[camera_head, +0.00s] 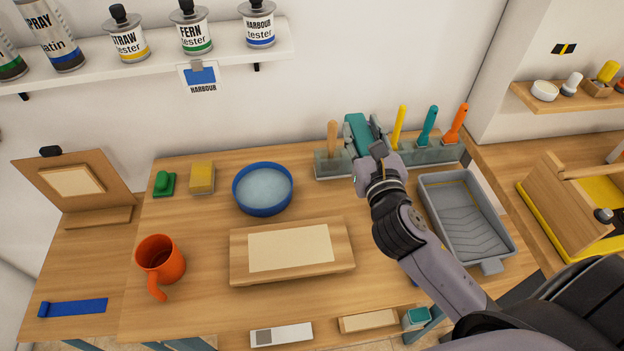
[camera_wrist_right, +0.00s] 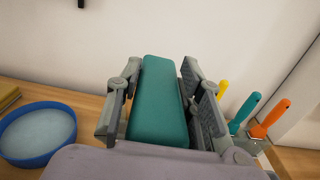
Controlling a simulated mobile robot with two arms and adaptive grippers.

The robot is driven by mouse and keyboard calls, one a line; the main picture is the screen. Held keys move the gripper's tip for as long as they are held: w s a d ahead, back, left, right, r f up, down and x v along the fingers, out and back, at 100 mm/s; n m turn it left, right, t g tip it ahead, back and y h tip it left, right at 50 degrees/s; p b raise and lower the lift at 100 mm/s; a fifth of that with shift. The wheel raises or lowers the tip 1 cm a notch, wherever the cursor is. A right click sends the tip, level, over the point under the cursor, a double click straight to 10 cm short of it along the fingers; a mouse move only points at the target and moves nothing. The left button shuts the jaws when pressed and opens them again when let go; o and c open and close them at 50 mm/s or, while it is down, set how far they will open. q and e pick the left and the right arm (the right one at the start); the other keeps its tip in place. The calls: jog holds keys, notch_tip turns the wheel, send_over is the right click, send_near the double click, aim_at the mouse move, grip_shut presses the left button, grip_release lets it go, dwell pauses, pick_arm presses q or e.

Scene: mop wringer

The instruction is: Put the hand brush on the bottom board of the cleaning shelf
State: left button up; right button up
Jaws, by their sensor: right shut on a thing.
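My right gripper (camera_head: 366,148) is shut on a teal block-shaped thing (camera_head: 356,128), held up near the wall in front of the glass tool holder. In the right wrist view the teal thing (camera_wrist_right: 160,100) lies lengthwise between the two grey fingers. No bristles show on it, so I cannot tell if it is the hand brush. No other clear hand brush shows. A small wooden shelf board (camera_head: 560,104) is on the wall at right; I cannot tell if it belongs to the cleaning shelf. My left gripper is not in view.
The wooden bench (camera_head: 205,235) bears a blue bowl (camera_head: 262,189), an orange mug (camera_head: 160,262), a wooden board (camera_head: 290,268) and a grey paint tray (camera_head: 468,225). The glass holder (camera_head: 432,155) contains several tools. A wall shelf (camera_head: 160,62) holds cans. A wooden caddy (camera_head: 572,205) stands right.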

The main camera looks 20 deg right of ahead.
jog(key=shift+w+d+f, duration=0.1)
jog(key=shift+w+f, duration=0.15)
jog(key=shift+f, duration=0.25)
jog(key=f+b, duration=0.2)
jog(key=f, duration=0.4)
jog(key=f+b, duration=0.3)
jog(key=f, duration=0.3)
jog(key=f+b, duration=0.2)
jog(key=f, duration=0.4)
jog(key=shift+s+b, duration=0.25)
jog(key=shift+b, duration=0.15)
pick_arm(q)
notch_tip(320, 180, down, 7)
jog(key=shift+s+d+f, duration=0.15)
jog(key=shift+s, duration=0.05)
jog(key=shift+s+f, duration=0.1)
pick_arm(e)
jog(key=shift+f, duration=0.2)
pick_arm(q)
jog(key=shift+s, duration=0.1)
pick_arm(e)
jog(key=o, duration=1.2)
